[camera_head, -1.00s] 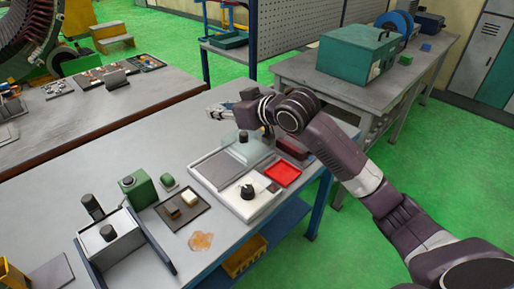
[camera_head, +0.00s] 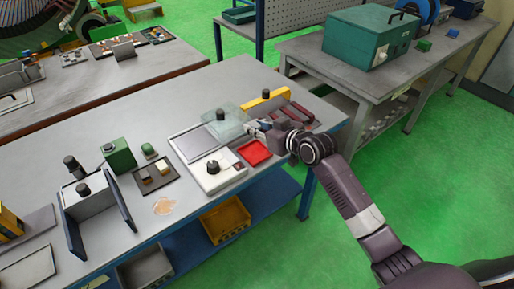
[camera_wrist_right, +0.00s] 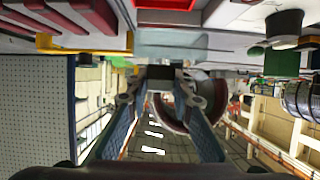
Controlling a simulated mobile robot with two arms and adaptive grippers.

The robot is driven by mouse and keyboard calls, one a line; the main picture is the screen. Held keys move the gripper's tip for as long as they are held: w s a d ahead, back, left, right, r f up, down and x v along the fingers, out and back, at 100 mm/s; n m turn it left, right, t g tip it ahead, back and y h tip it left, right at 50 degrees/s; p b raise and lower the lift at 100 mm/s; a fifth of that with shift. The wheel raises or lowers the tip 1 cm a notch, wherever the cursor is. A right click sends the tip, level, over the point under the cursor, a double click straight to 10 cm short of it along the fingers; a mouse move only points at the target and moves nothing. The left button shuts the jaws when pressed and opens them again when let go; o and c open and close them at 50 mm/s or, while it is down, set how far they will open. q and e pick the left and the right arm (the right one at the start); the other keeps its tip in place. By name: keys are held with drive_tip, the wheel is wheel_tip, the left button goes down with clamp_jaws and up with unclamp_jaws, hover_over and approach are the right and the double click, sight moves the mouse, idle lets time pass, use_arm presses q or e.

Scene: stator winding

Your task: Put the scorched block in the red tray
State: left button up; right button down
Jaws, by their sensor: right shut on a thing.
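My right gripper (camera_head: 256,127) is just behind the red tray (camera_head: 254,153), above the bench. In the right wrist view its fingers (camera_wrist_right: 160,82) close at the tips on a small dark block (camera_wrist_right: 160,76), which looks like the scorched block. The arm and fingers mostly hide this block in the head view. The red tray looks empty and lies at the bench's right front edge, right of the white device. Part of a red surface, probably the tray, shows at the top of the wrist view (camera_wrist_right: 166,4). My left gripper is not in view.
The white device with a black knob (camera_head: 212,167) and a grey panel (camera_head: 199,143) stand left of the tray. A clear plate (camera_head: 228,122) and dark red bars (camera_head: 290,112) lie behind. A dark mat (camera_head: 167,183) holds small blocks.

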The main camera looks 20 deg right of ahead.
wheel_tip(320, 180, down, 6)
drive_tip(key=shift+d+r, duration=0.15)
drive_tip(key=shift+r, duration=0.05)
wheel_tip(320, 180, down, 4)
drive_tip(key=shift+f, duration=0.15)
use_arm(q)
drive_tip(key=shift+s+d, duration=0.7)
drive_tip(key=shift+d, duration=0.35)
use_arm(e)
drive_tip(key=shift+s, duration=0.1)
drive_tip(key=shift+f, duration=0.2)
drive_tip(key=c, duration=2)
unclamp_jaws()
drive_tip(key=shift+r, duration=0.1)
